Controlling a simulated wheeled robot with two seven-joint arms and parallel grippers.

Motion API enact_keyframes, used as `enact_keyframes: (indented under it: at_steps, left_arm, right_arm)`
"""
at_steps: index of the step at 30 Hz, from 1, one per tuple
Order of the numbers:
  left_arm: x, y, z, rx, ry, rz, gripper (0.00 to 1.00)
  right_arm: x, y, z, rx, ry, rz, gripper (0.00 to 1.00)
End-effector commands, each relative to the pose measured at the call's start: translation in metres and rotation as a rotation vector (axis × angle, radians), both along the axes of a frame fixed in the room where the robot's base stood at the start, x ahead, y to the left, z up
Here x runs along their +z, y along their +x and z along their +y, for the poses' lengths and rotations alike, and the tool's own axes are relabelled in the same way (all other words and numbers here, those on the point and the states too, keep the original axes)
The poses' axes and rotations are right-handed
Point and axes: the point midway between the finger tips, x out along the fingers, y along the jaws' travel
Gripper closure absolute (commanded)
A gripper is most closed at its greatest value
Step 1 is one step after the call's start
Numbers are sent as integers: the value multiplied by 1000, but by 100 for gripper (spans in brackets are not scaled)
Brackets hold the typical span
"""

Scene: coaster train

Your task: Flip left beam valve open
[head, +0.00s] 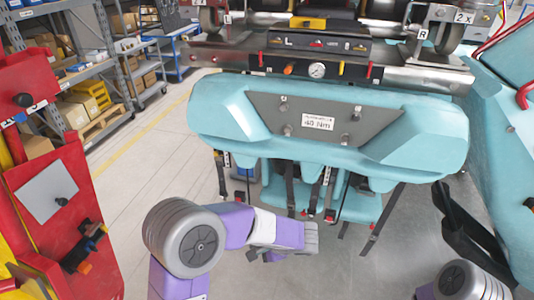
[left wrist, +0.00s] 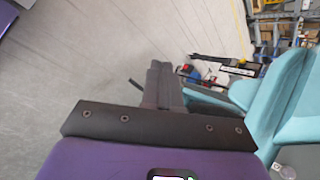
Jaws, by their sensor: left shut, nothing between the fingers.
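A metal beam (head: 425,72) crosses the top of the head view, above the teal train front. A small upright red lever (head: 260,60) is on its left half, near the L mark, and seems to be the left beam valve. A similar red lever (head: 369,69) is on the right half. My left gripper (head: 312,238) is shut and empty, well below the beam and in front of the teal seats. Its dark fingers (left wrist: 160,84) also show in the left wrist view, pressed together. The valve cannot be made out there. My right gripper is out of view.
A round gauge (head: 317,70) and an orange knob (head: 288,69) sit between the levers. The teal front panel (head: 225,118) juts out below the beam. Dark straps (head: 290,190) hang beneath it. A red cabinet (head: 65,215) stands at the left, with open floor between.

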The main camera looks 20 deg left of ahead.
Motion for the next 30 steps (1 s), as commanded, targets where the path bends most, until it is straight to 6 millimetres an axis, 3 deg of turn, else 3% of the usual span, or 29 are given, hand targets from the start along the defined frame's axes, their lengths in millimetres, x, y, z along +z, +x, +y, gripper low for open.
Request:
enact_keyframes:
  at_steps: [1,3,6,9,12,16,30]
  left_arm:
    - [68,17,0,-14,99,-118,100]
    - [143,29,2,-5,229,-272,100]
    - [238,32,1,38,374,-480,100]
    - [308,22,-1,95,466,-644,100]
    - [350,11,-2,141,519,-750,100]
    - [370,3,-2,172,546,-808,100]
    - [369,3,-2,173,549,-808,100]
  right_arm:
    - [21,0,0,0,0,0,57]
    - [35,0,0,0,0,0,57]
    - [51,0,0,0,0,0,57]
    - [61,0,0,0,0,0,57]
    - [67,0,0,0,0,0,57]
    - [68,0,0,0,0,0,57]
    - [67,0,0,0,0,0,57]
